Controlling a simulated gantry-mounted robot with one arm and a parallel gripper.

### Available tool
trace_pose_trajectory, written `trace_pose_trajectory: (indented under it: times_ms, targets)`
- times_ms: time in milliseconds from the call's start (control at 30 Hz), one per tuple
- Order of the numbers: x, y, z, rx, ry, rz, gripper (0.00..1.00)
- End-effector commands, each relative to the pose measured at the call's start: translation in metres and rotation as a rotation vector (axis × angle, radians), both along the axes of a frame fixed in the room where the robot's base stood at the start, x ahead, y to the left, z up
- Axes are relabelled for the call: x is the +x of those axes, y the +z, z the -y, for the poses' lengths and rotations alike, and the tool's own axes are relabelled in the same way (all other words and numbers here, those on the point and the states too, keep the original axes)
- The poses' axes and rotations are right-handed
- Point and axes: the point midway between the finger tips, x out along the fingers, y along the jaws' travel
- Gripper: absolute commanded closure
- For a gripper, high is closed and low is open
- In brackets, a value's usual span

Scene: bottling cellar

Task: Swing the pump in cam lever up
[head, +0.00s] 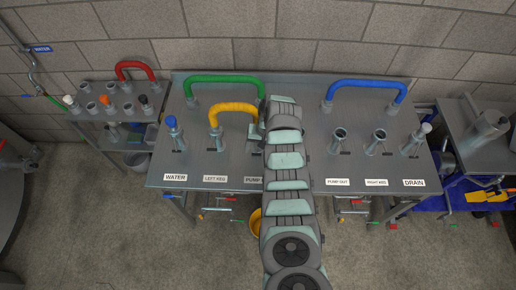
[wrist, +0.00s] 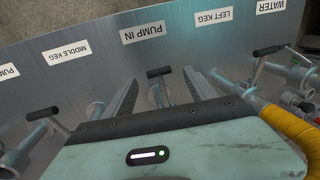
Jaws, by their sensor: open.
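The pump in cam lever (wrist: 165,92), a thin metal stem with a black cross grip, shows in the wrist view behind the PUMP IN label (wrist: 146,33). My gripper (wrist: 160,79) is open, with one grey finger on each side of the lever. The grip is near the fingertips, and I see no clear contact. The lever's base is partly hidden by my gripper body. I cannot tell its exact tilt. In the head view my arm covers the lever and part of the PUMP IN label (head: 254,180).
A yellow hose (head: 233,107) arches beside my arm and shows close at the right in the wrist view (wrist: 289,128). Neighbouring levers stand at middle keg (wrist: 42,114) and left keg (wrist: 262,62). Green (head: 225,79) and blue (head: 366,85) hoses arch at the steel table's (head: 230,150) back.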

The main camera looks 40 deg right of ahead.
Motion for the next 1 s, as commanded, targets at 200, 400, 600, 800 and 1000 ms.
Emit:
trace_pose_trajectory:
  times_ms: [200, 400, 600, 800, 1000]
  targets:
    - [-0.0001, -0.0027, -0.0003, -0.001, 0.001, -0.001, 0.35]
    - [-0.0002, -0.0027, -0.0002, -0.001, 0.001, -0.001, 0.39]
    - [-0.0003, -0.0027, -0.0003, -0.001, 0.001, -0.001, 0.55]
    - [-0.0003, -0.0029, -0.0003, 0.0, 0.0, -0.001, 0.71]
    - [-0.0004, -0.0028, -0.0002, -0.001, 0.0, -0.001, 0.88]
